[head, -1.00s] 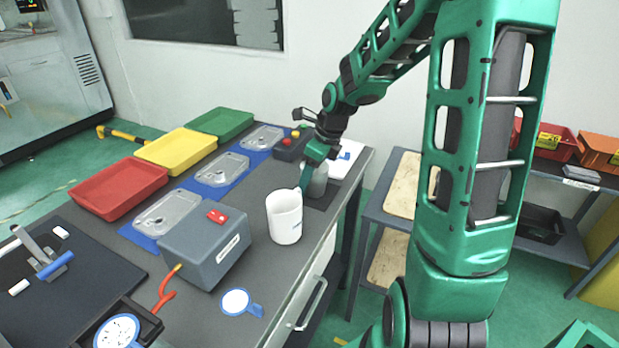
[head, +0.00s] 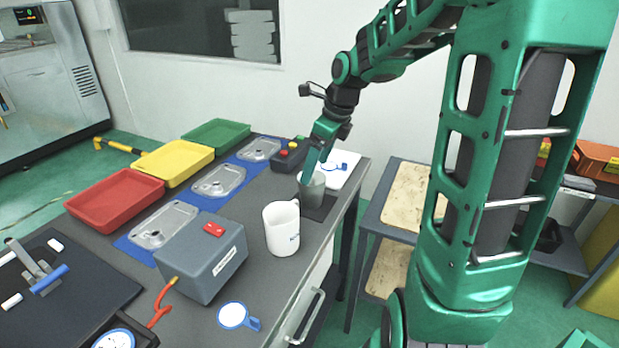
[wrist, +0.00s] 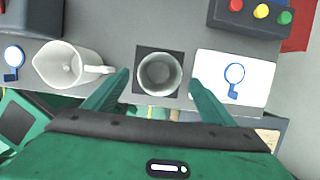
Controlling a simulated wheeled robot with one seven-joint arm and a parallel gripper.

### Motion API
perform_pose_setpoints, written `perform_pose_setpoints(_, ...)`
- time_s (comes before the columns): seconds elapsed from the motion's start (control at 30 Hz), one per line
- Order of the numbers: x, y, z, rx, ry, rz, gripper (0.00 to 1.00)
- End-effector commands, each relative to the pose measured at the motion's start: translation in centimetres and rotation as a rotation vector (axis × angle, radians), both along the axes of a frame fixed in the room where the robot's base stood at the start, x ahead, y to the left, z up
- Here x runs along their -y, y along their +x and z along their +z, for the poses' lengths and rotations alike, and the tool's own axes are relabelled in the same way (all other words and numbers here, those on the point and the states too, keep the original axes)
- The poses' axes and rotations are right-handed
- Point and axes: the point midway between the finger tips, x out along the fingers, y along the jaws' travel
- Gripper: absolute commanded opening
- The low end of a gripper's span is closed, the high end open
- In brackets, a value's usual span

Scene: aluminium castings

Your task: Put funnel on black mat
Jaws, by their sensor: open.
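The funnel, a grey, round, hollow piece with an open mouth (wrist: 158,74), stands upright on the black mat (wrist: 140,56). In the head view the funnel (head: 312,194) is partly covered by my gripper (head: 311,172), and a bare part of the mat (head: 324,206) shows beside it. In the wrist view my gripper (wrist: 158,92) is open, with one finger on either side of the funnel and gaps to both. No contact shows. The funnel's lower part is hidden in the wrist view.
A white jug (head: 282,230) stands left of the mat in the wrist view. A white board (head: 341,170) with a blue-rimmed disc lies on the other side. A button box (head: 289,155) and a grey box (head: 202,258) are nearby. The table edge is close to the mat.

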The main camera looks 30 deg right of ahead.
Motion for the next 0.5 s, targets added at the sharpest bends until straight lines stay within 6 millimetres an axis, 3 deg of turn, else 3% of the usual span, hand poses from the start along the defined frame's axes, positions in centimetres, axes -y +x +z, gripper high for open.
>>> perform_pose_setpoints(0.2, 0.4, -0.5, 2.2, 0.001, 0.000, 0.000, 0.78)
perform_pose_setpoints(0.5, 0.5, -1.5, 2.5, 0.001, -0.030, 0.062, 0.78)
